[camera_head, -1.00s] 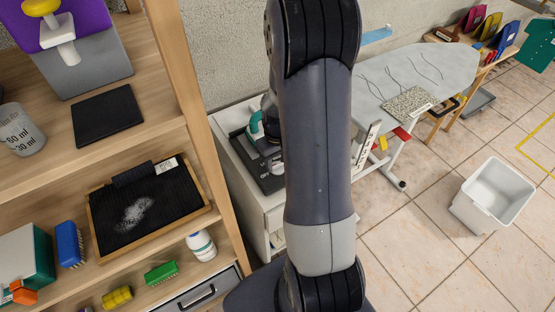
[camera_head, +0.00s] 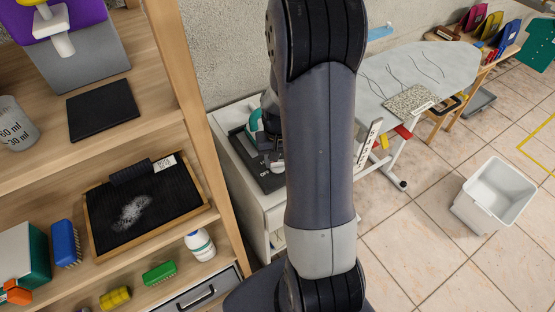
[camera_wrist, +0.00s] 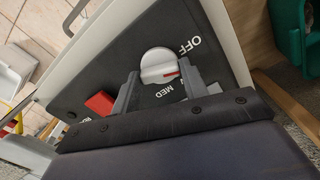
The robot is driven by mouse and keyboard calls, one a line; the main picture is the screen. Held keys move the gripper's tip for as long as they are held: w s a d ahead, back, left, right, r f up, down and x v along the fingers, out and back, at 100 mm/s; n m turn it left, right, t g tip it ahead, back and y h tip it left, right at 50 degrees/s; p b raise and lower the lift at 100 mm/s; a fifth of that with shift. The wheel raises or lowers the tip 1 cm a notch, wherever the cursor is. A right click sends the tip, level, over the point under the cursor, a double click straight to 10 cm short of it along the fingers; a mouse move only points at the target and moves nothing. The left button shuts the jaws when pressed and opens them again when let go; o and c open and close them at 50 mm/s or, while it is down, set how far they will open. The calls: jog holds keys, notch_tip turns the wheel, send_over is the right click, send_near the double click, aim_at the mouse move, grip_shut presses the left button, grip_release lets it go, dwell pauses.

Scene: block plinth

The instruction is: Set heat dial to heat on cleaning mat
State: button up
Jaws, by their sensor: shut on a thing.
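In the wrist view a white round heat dial (camera_wrist: 158,64) sits on a dark panel (camera_wrist: 92,78). My gripper (camera_wrist: 160,78) is around the dial, its two grey fingers shut on it from either side. A short red mark on the dial points right, between the printed words OFF and MED. More lettering at the lower left is partly hidden. In the head view a black cleaning mat (camera_head: 178,200) in a wooden frame lies on the shelf, with white powder on it and a white label (camera_head: 163,162) too small to read.
A red block (camera_wrist: 100,102) is left of my gripper in the wrist view. A teal iron (camera_head: 253,122) stands on a white cabinet by the wall. An ironing board (camera_head: 440,65) and a white bin (camera_head: 492,195) are to the right. Tiled floor lies open between them.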

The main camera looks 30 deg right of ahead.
jog(key=m+b, duration=0.1)
jog(key=m, duration=0.3)
jog(key=shift+m, duration=0.3)
jog(key=shift+m+b, duration=0.35)
jog(key=shift+m, duration=1.15)
jog(key=o, duration=1)
notch_tip(320, 180, up, 11)
jog(key=shift+f, duration=0.1)
